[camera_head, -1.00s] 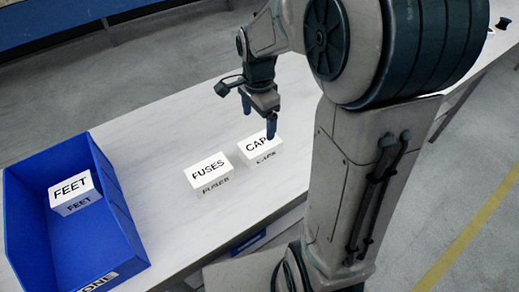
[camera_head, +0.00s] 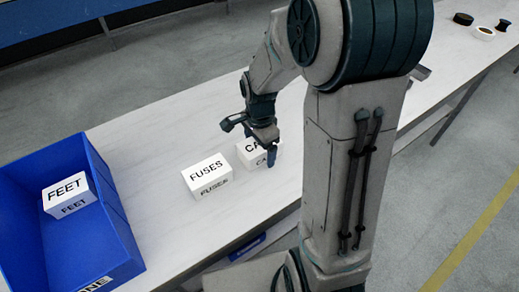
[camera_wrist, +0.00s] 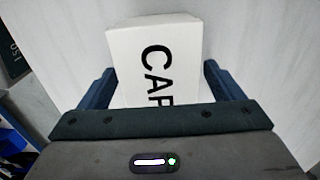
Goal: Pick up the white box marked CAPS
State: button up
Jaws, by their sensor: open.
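The white box marked CAPS (camera_head: 247,154) stands on the pale table, partly hidden behind my gripper (camera_head: 268,150) in the head view. In the wrist view the CAPS box (camera_wrist: 152,62) lies between the two open blue fingers of my gripper (camera_wrist: 157,88), with its lettering turned sideways. A gap shows on the right between box and finger; the left side of the box is close to the left finger. The near end of the box is hidden by the gripper body. I cannot tell how far down the fingers reach.
A white box marked FUSES (camera_head: 208,177) stands just left of the CAPS box. A blue bin (camera_head: 118,222) at the left holds a white box marked FEET (camera_head: 69,194). Small round items, including a dark one (camera_head: 463,19), stand at the table's far right end.

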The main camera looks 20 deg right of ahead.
jog(key=c, duration=1.2)
jog(key=shift+o, duration=0.2)
jog(key=shift+r, duration=0.15)
